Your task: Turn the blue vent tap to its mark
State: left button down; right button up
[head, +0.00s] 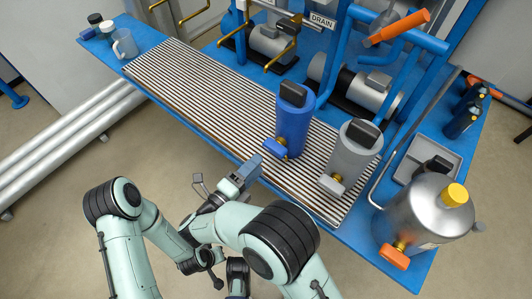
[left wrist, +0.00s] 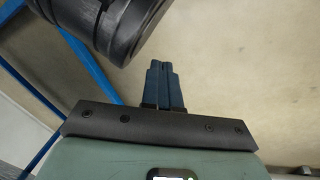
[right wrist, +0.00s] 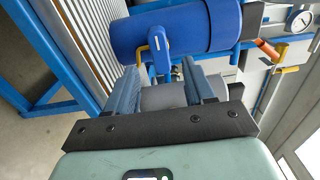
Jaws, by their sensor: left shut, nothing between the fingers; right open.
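The blue canister (head: 291,125) stands on the slatted rack, with a brass tap and a blue handle (head: 276,149) low on its near side. I take this as the blue vent tap; its mark cannot be made out. My right gripper (head: 250,166) is open, to the left of and a little below the handle. My left gripper (left wrist: 164,70) is shut and empty over bare floor.
A grey canister (head: 355,150) with a grey-handled tap stands right of the blue one. A steel tank (head: 430,222) with an orange tap handle (head: 394,257) is further right. The slatted rack (head: 185,85) is clear to the left. Pumps and blue pipes stand behind.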

pick_arm(q)
jog(key=shift+w+d+r+p, duration=0.15)
jog(key=shift+w+r+p, duration=0.15)
jog(key=shift+w+r, duration=0.5)
pick_arm(e)
jog(key=v, duration=0.6)
pick_arm(q)
jog(key=shift+s, duration=0.1)
